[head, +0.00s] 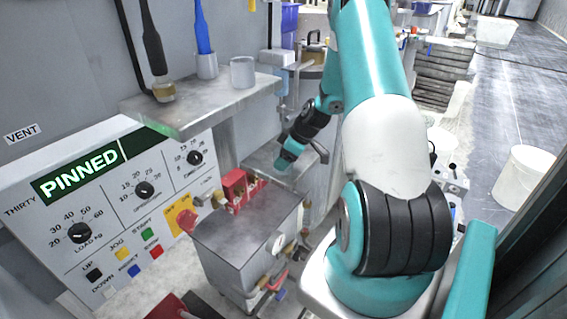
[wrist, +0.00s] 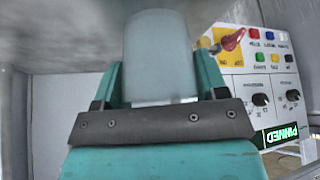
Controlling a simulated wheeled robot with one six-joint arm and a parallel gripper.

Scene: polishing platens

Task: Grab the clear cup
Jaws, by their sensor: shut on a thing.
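A translucent, pale grey-blue cup (wrist: 160,62) stands out between the two teal fingers of my gripper (wrist: 162,85) in the wrist view. My gripper is shut on it, with a finger against each side. In the head view the teal end of my arm (head: 287,157) is low beside the control panel, and I cannot make out the held cup there. Another pale grey cup (head: 242,73) stands upright on the metal shelf (head: 187,118), apart from my gripper.
A cup with a blue-handled brush (head: 206,66) stands on the shelf, beside a dark-handled brush (head: 155,50). The control panel (head: 110,200) is at left. A grey metal box (head: 245,240) with red fittings stands in front. A white bucket (head: 524,172) is at right.

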